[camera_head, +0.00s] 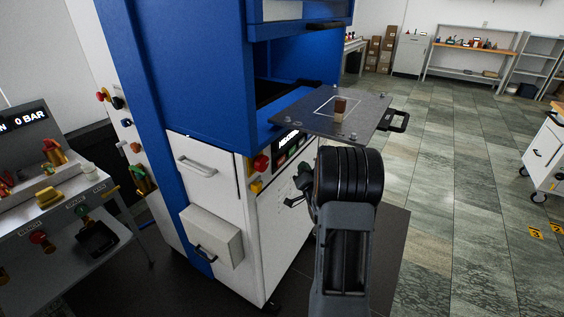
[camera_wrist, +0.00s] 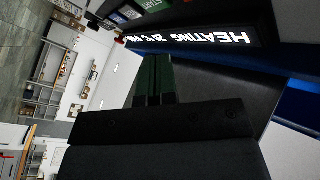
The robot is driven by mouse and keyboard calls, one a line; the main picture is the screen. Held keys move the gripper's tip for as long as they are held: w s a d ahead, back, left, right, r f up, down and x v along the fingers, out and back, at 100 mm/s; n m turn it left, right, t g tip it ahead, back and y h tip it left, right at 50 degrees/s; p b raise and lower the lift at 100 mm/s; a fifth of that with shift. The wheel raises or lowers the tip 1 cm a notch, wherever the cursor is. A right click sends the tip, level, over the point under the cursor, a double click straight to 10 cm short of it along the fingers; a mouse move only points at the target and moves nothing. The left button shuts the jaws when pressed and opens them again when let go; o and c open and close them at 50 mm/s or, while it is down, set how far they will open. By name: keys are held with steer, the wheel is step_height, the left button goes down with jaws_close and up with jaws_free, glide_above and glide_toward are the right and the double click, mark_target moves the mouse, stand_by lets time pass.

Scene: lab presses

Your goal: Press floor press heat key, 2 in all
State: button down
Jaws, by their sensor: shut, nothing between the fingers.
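The blue and white floor press (camera_head: 215,75) stands in the middle of the head view. Its control panel (camera_head: 292,147) has a lit display and a row of coloured keys, partly hidden under the pulled-out plate. In the wrist view the display (camera_wrist: 190,38) appears upside down and reads "HEATING" with a temperature. My gripper (camera_head: 299,185) is in front of the panel, below the plate. In the wrist view my gripper (camera_wrist: 155,78) is shut and empty; contact with a key is not visible.
The plate (camera_head: 368,112) juts out just above my arm, with a small brown block (camera_head: 340,104) on it. A red knob (camera_head: 261,163) sits left of the panel. A bench with valves (camera_head: 55,195) is at left.

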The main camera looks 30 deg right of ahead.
mark_target(281, 161)
stand_by(0.8)
steer(key=s+n+t, duration=0.1)
steer(key=n, duration=0.1)
steer(key=s+d+n+t+y, duration=0.1)
steer(key=n+t, duration=0.1)
steer(key=s+n+t+y+b, duration=0.1)
steer(key=n, duration=0.1)
steer(key=shift+s+d+f+t, duration=0.2)
steer(key=shift+d+t, duration=0.1)
steer(key=shift+t, duration=0.1)
steer(key=shift+w+r, duration=0.1)
steer(key=w+a, duration=0.4)
steer(key=w, duration=0.3)
steer(key=shift+w, duration=0.3)
